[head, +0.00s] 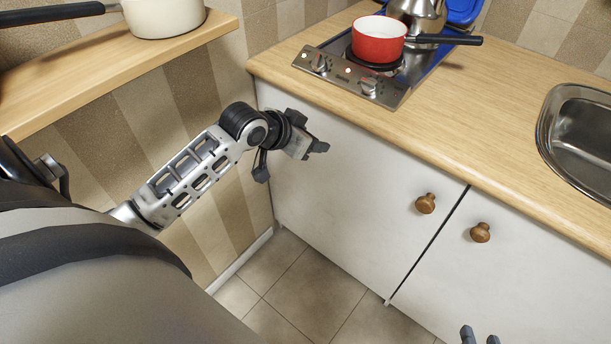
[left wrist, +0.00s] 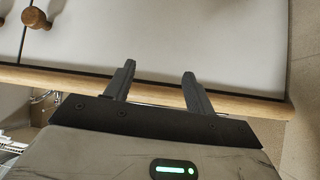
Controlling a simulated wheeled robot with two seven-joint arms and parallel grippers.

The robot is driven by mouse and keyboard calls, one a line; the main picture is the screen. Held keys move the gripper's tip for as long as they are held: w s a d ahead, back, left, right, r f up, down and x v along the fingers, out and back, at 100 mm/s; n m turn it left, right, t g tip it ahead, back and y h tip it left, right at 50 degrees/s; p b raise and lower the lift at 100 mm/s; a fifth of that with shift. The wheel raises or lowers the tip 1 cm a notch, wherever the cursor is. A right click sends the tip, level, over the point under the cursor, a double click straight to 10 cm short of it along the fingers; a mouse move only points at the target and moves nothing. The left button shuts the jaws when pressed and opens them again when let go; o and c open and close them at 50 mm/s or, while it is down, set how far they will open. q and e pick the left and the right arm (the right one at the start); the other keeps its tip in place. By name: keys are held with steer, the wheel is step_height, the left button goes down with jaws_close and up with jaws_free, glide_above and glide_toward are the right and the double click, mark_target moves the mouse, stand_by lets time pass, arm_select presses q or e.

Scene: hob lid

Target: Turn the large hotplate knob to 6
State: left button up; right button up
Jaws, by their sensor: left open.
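A steel hob (head: 397,97) is set in the wooden worktop, with two round knobs on its front strip: a left knob (head: 319,62) and a right knob (head: 368,85). Their markings are too small to read. My left gripper (head: 316,147) is in front of the white cabinet, below the worktop edge and apart from the knobs. In the left wrist view its two fingers (left wrist: 158,76) are spread and empty. My right gripper (head: 480,335) shows only its two fingertips at the bottom edge, apart with nothing between them.
A red pan (head: 379,40) stands on the hob, its black handle pointing right. A metal kettle (head: 418,17) and a raised blue lid (head: 463,10) are behind it. A sink (head: 580,135) is at the right. A wooden shelf (head: 110,65) with a white pan (head: 163,15) is at the left.

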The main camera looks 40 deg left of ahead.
arm_select(q)
steer(key=s+d+f+g, duration=0.2)
steer(key=s+d+f, duration=0.3)
steer(key=s, duration=0.4)
steer(key=shift+s+d+g, duration=0.2)
steer(key=shift+d+g, duration=0.1)
steer(key=shift+d, duration=0.1)
